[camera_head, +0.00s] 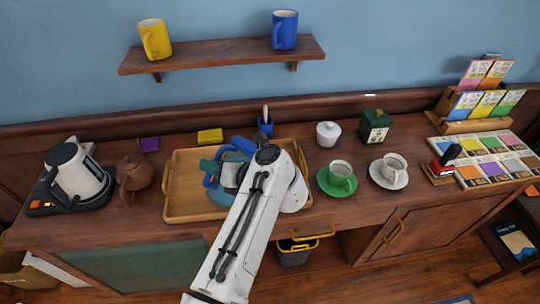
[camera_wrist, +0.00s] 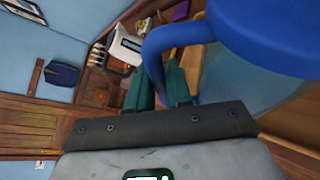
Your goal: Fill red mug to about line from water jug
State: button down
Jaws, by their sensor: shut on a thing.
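The water jug, with a blue lid (camera_wrist: 275,35) and a see-through bluish body, fills the right of the wrist view. My gripper (camera_wrist: 160,88) has green fingers shut on the jug's blue handle (camera_wrist: 154,48). In the head view the jug's blue lid (camera_head: 242,144) shows over the wooden tray (camera_head: 178,190), partly covered by my arm. I cannot tell whether the jug touches the tray. I see no red mug in either view; my arm covers part of the tray. The water level cannot be made out.
A white kettle (camera_head: 78,172) and brown teapot (camera_head: 134,172) stand left of the tray. A green cup (camera_head: 341,177), white cup (camera_head: 393,168) and white lidded pot (camera_head: 328,134) stand right. A yellow mug (camera_head: 154,39) and blue mug (camera_head: 285,30) sit on the shelf.

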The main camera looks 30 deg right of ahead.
aim_at(222, 153)
jog(key=shift+w+d+r+m+y+p, duration=0.15)
jog(key=shift+d+r+m+y+p, duration=0.2)
jog(key=shift+r+p, duration=0.5)
jog(key=shift+w+d+f+m+y+p, duration=0.15)
jog(key=shift+d+f+m+y+p, duration=0.2)
jog(key=shift+m+p, duration=0.5)
dwell(0.6)
jog(key=shift+w+d+r+m+y+p, duration=0.1)
jog(key=shift+d+r+m+y+p, duration=0.15)
jog(key=shift+d+p, duration=0.2)
jog(key=shift+w+d+r+m+y+p, duration=0.15)
jog(key=shift+d+m+p, duration=0.15)
jog(key=shift+p, duration=0.2)
dwell(4.3)
